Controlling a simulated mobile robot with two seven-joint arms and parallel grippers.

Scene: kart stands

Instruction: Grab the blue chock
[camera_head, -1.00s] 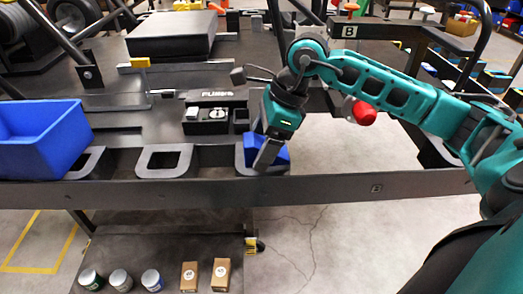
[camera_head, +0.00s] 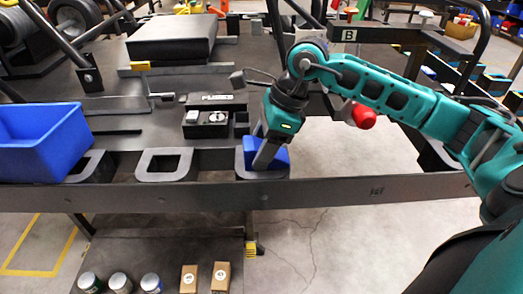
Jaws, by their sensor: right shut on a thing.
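The blue chock (camera_head: 276,158) sits in the right-hand dark holder (camera_head: 248,175) at the front edge of the stand, in the head view. My right gripper (camera_head: 264,155) reaches down to it from above and is shut on it. A grey finger covers part of the chock's front, and its left side is partly hidden. I cannot tell whether the chock is clear of the holder's floor. My left gripper is not in view.
A blue bin (camera_head: 42,142) stands at the left edge. An empty dark holder (camera_head: 165,163) is left of the chock. A black device (camera_head: 206,124) lies behind. A front rail (camera_head: 330,190) runs across, with small cans and boxes on the shelf below.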

